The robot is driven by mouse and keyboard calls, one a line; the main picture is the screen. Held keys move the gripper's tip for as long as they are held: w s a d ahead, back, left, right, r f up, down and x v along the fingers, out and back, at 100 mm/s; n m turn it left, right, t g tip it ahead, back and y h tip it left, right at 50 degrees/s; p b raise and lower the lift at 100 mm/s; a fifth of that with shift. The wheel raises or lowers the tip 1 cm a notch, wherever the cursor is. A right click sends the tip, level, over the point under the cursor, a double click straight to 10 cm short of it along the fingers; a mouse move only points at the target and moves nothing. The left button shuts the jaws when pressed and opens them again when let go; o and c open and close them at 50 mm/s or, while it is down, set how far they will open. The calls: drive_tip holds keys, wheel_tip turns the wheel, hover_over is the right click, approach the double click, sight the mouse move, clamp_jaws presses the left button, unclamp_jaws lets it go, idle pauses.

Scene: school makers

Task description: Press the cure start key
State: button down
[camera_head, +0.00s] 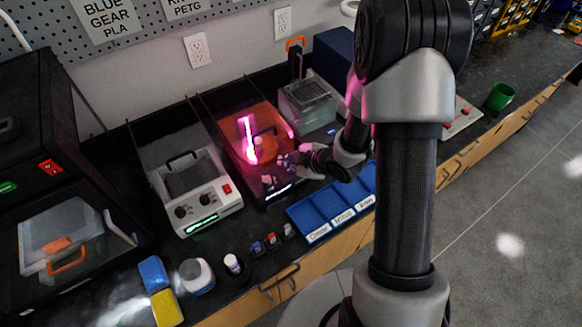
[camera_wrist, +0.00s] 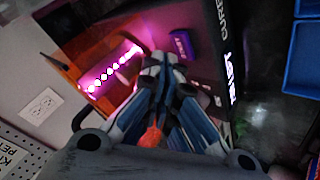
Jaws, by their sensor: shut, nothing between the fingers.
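The cure station (camera_head: 234,152) is a dark box with an orange see-through cover, lit pink inside by a glowing lamp strip (camera_head: 246,138). Its dark front panel has a small lit display (camera_head: 279,192). In the wrist view the lamp strip (camera_wrist: 108,70) also glows, and the panel lettering (camera_wrist: 223,12) starts with "CURE". A small blue-purple key (camera_wrist: 182,45) shows on the panel beside my fingertips. My gripper (camera_head: 284,161) is shut and empty over the panel; in the wrist view its fingertips (camera_wrist: 163,60) are close to the panel. Contact with a key cannot be told.
A grey machine with two knobs (camera_head: 190,200) stands left of the cure station. A grey box with a clear top (camera_head: 308,103) stands to its right. A blue sorting tray (camera_head: 318,218) lies in front. Small bottles (camera_head: 232,264) and a green cup (camera_head: 500,97) stand on the bench.

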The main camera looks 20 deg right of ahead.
drive_tip(key=shift+r+p, duration=2.2)
drive_tip(key=shift+r, duration=0.75)
wheel_tip(320, 180, up, 7)
drive_tip(key=m+h, duration=0.3)
hover_over(289, 171)
drive_tip(key=d, duration=0.4)
drive_tip(key=s+d+r+m+h, duration=0.3)
drive_tip(key=s+r+m, duration=0.15)
drive_tip(key=r, duration=0.55)
drive_tip(key=s+a+r+m+g, duration=0.1)
drive_tip(key=s+a+r+m, duration=0.2)
drive_tip(key=s, duration=0.8)
drive_tip(key=s+a+r+m+g+y, duration=0.1)
drive_tip(key=s+a+r+m+g, duration=0.1)
drive_tip(key=s, duration=0.9)
wheel_tip(289, 171, up, 3)
drive_tip(key=shift+s+a+r+m, duration=0.1)
drive_tip(key=shift+s+a+m, duration=0.2)
drive_tip(key=shift+a+m, duration=0.65)
